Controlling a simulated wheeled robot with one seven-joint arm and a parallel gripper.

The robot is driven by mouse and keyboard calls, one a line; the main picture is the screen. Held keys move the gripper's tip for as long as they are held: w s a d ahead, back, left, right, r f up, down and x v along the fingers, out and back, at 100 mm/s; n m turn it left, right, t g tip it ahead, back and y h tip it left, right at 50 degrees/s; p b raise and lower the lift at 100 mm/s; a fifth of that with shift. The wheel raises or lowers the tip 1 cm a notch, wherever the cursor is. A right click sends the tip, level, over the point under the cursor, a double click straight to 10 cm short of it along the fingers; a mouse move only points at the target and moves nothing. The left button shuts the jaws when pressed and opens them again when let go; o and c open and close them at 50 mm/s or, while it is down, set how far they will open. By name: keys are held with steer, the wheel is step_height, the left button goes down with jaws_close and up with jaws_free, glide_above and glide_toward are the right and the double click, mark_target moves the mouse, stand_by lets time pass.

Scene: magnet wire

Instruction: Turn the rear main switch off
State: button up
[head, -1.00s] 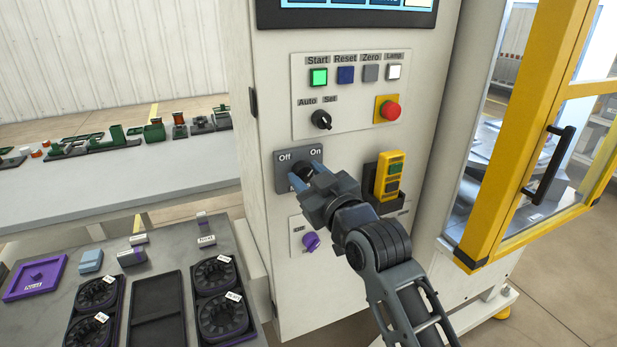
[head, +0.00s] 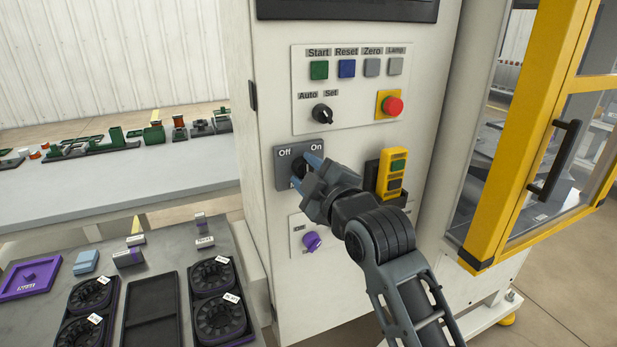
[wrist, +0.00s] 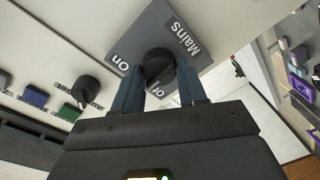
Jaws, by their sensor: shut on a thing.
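The main switch is a black rotary knob (wrist: 158,66) on a grey plate (head: 282,175) on the front of the white cabinet. The plate has "Off" at its upper left and "On" at its upper right in the head view. My gripper (head: 309,172) is at the plate, mostly covering the knob there. In the wrist view its two blue-grey fingers (wrist: 158,80) stand on either side of the knob, shut on it. The plate's "Mains" and "On" labels show in the wrist view. The exact pointing of the knob is hard to tell.
Above are an Auto/Set knob (head: 322,114), several buttons and a red emergency stop (head: 392,105). A yellow pendant (head: 392,172) hangs right of my gripper, and a purple knob (head: 312,241) sits below. A yellow-framed door (head: 520,170) stands at right, tables at left.

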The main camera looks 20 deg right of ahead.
steer(key=shift+n+h+b, duration=0.3)
steer(key=shift+n+b, duration=0.15)
steer(key=shift+n, duration=3.15)
steer(key=o, duration=1)
steer(key=shift+o, duration=0.2)
steer(key=s, duration=0.8)
steer(key=shift+r+b, duration=0.2)
steer(key=shift+b, duration=0.2)
steer(key=shift+w, duration=0.1)
